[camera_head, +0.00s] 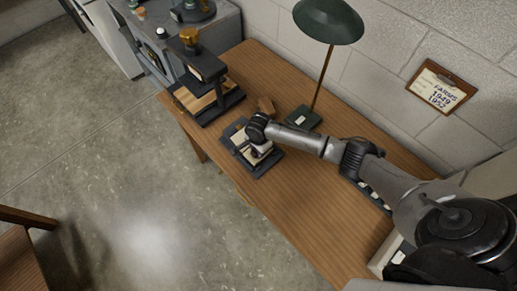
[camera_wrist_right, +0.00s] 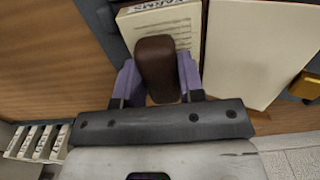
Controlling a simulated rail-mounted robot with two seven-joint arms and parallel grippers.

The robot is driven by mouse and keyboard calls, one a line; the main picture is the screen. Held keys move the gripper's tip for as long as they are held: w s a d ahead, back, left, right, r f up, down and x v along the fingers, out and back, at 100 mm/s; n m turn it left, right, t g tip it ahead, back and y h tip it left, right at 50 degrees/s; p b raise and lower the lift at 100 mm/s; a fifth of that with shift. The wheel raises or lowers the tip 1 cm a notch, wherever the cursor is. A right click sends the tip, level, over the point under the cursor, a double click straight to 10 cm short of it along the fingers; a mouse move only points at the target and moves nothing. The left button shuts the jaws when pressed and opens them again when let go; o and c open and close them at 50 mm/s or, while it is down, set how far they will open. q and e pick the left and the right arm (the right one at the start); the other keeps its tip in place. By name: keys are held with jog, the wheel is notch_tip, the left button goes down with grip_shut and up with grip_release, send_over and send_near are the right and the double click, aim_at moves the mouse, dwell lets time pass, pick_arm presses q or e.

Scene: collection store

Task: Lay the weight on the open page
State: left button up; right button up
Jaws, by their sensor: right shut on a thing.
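A brown, rounded weight (camera_wrist_right: 157,68) is between the two fingers of my right gripper (camera_wrist_right: 158,82) in the right wrist view; the gripper is shut on it. The open book shows a printed page (camera_wrist_right: 182,27) behind the weight and a blank page (camera_wrist_right: 262,50) to its right. The weight overlaps the printed page in this view; I cannot tell whether it touches it. In the head view the book lies on a dark cradle (camera_head: 263,169) on the table, with my right gripper (camera_head: 258,149) over it, hiding the weight. My left gripper is not in view.
A black press (camera_head: 207,68) with a brass knob stands at the table's left end. The wooden table (camera_head: 300,215) is clear in front. A framed sign (camera_head: 440,87) hangs on the wall.

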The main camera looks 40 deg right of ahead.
jog(key=o, duration=1.1)
jog(key=shift+f, duration=0.1)
